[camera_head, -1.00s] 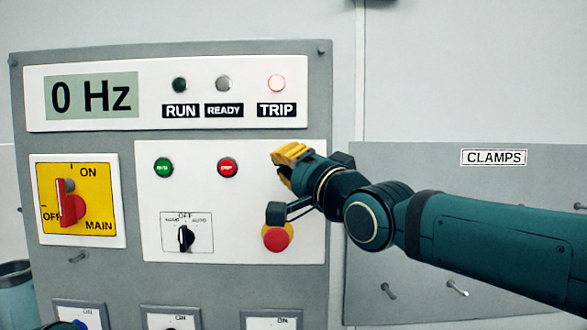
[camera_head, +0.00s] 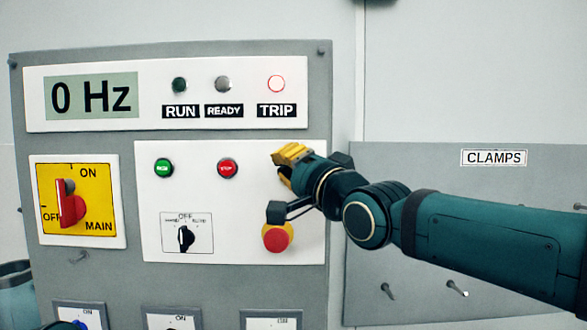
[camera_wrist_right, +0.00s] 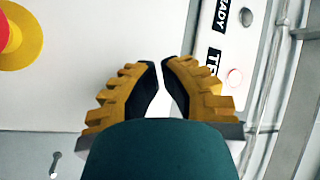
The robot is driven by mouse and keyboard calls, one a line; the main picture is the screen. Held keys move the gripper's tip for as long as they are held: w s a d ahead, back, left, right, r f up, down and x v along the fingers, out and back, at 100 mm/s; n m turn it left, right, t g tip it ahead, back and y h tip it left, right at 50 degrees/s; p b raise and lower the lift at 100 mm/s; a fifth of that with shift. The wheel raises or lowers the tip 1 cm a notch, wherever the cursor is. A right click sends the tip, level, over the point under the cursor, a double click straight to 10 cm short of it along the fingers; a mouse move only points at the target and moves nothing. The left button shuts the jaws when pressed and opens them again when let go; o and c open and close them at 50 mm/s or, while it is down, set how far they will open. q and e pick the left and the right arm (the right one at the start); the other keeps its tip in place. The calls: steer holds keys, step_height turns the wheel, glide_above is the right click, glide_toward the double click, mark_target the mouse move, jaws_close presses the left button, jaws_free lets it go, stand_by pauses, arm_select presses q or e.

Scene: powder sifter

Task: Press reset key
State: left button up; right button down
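My right gripper (camera_head: 284,166) is at the upper right of the white control plate (camera_head: 190,232), to the right of the red STOP button (camera_head: 228,168). Its yellow fingers are drawn together with a thin gap between the tips and nothing held, as the right wrist view shows (camera_wrist_right: 160,64). The fingers and wrist cover the part of the plate above the red mushroom button (camera_head: 277,237). No reset key can be made out; it may be hidden there. I cannot tell whether the fingertips touch the plate. My left gripper is not in view.
The display (camera_head: 91,96) reads 0 Hz. The TRIP lamp (camera_head: 276,84) has a red ring and pale centre. A green RUN button (camera_head: 163,168), selector knob (camera_head: 185,238) and red main switch (camera_head: 70,205) are to the left. A CLAMPS board (camera_head: 440,180) with pegs is right.

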steer(key=shift+w, duration=0.45)
stand_by(0.8)
steer(key=shift+s, duration=0.2)
steer(key=shift+s+f+b, duration=0.1)
steer(key=shift+s+b, duration=0.25)
steer(key=shift+s, duration=0.3)
steer(key=s+b, duration=0.3)
steer(key=s, duration=0.2)
stand_by(0.5)
